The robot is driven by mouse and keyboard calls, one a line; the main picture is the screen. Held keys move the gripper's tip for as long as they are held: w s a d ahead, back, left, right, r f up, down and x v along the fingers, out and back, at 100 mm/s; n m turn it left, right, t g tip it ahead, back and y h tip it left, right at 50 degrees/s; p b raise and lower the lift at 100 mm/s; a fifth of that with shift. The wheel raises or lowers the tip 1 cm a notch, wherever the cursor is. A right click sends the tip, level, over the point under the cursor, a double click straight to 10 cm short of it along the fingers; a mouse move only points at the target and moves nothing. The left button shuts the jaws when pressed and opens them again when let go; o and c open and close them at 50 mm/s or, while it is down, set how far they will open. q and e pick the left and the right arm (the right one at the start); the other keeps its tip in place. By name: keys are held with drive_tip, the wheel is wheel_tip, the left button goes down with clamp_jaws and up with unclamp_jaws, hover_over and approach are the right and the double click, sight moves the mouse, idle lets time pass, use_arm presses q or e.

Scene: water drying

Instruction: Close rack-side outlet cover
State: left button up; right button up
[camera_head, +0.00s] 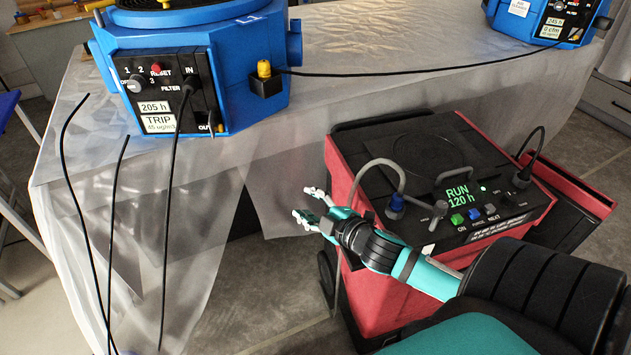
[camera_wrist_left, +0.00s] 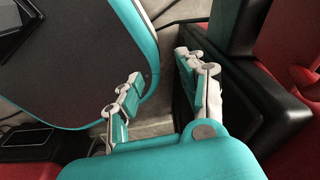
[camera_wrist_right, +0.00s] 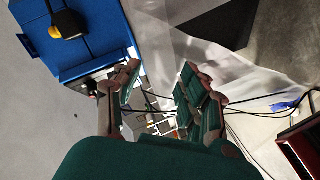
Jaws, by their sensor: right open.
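The near blue machine (camera_head: 150,70) stands on the sheet-covered table. Its front panel has an IN socket with a black plug (camera_head: 188,83) and an OUT fitting (camera_head: 207,126) at the lower right. I cannot tell whether a cover there is open or shut. The machine also shows at the upper left of the right wrist view (camera_wrist_right: 100,30). My right gripper (camera_head: 309,205) is open and empty, right of and below the machine, beside the red machine. My left gripper (camera_wrist_left: 160,88) is open and empty in the left wrist view; it is outside the head view.
A red machine (camera_head: 350,270) reading RUN 120 h stands on the floor, close to my right arm. A yellow cap (camera_head: 264,69) sits in a black holder on the near blue machine. A cable (camera_head: 400,72) crosses the table (camera_head: 340,35) toward a second blue machine (camera_head: 545,20).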

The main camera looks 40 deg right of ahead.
use_arm(q)
drive_tip(key=shift+s+a, duration=0.25)
drive_tip(key=shift+s, duration=0.15)
use_arm(e)
drive_tip(key=s+f+m, duration=0.1)
drive_tip(key=s+a+f+m+g+h, duration=0.1)
drive_tip(key=f, duration=0.1)
drive_tip(key=shift+s+a+g, duration=0.1)
drive_tip(key=shift+s+g, duration=0.2)
drive_tip(key=shift+s, duration=0.1)
